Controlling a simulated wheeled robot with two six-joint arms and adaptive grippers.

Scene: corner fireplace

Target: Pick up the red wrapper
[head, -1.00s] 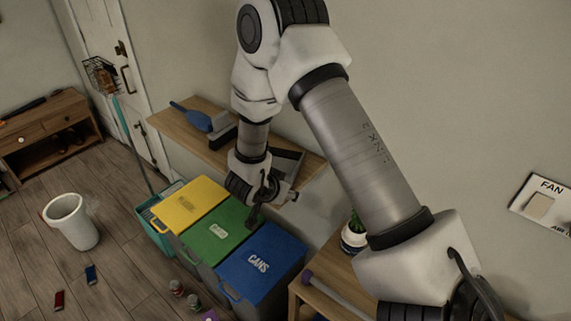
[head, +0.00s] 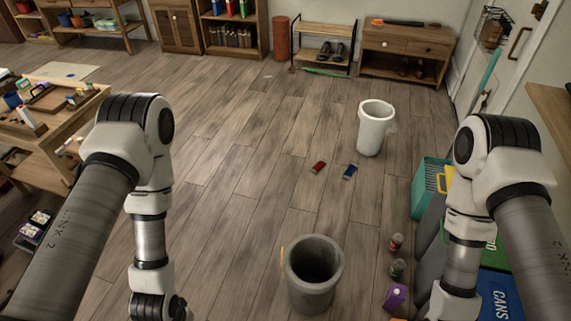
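A small red wrapper (head: 318,167) lies flat on the wood floor near the middle of the head view. It is in the open, just left of a similar blue wrapper (head: 349,172). My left arm comes down at the left and my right arm at the right; both run out at the bottom edge, so neither gripper's fingers show. Both arms are apart from the red wrapper, and nothing touches or covers it.
A white bin (head: 376,128) stands behind the wrappers. A grey bin (head: 313,275) stands nearer, at the bottom. Cans (head: 397,242) and a purple carton (head: 396,296) lie near the sorting bins (head: 496,290) at right. A wooden table (head: 60,130) is at left. Floor around the wrapper is clear.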

